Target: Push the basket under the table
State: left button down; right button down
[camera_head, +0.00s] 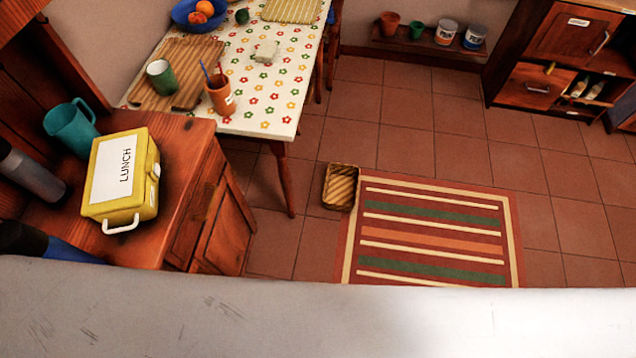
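The basket (341,188) is a small, brown, woven rectangular one. It stands on the tiled floor at the upper left corner of the striped rug, to the right of the table's near leg and outside the table's footprint. The table (285,103) has a white flowered cloth and wooden legs. Its near right leg (285,178) stands a short way left of the basket. The floor under the table is mostly hidden by the tabletop. Neither of my grippers shows in the head view.
A wooden cabinet (205,190) at left carries a yellow lunch box (122,178) and a teal jug (72,127). The striped rug (432,231) lies right of the basket. Shelves (540,75) stand at the back right. The tiled floor between is clear.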

aim_at(341, 183)
jog(key=i+l+u, duration=0.15)
jog(key=u, duration=0.35)
jog(key=i+l+u, duration=0.1)
jog(key=u, duration=0.35)
jog(key=l+u, duration=0.25)
jog(key=u, duration=0.25)
